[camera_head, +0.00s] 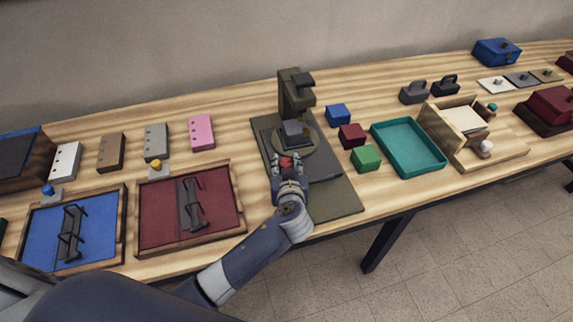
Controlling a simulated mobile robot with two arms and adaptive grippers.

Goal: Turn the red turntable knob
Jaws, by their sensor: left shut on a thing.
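The red turntable knob (286,162) is at the near side of the round turntable, between my left gripper's fingertips. The round olive turntable (311,143) sits on a dark green base and carries a dark grey block (293,130). A dark olive upright stand (293,95) rises behind it. My left gripper (286,165) reaches in from the front and is shut on the red knob. Its fingers hide part of the knob. My right gripper is not in view.
Blue (338,114), dark red (351,135) and green (366,158) cubes stand just right of the turntable base. A teal tray (441,160) lies beyond them. Red (148,240) and blue (118,225) framed trays with dark racks lie at left.

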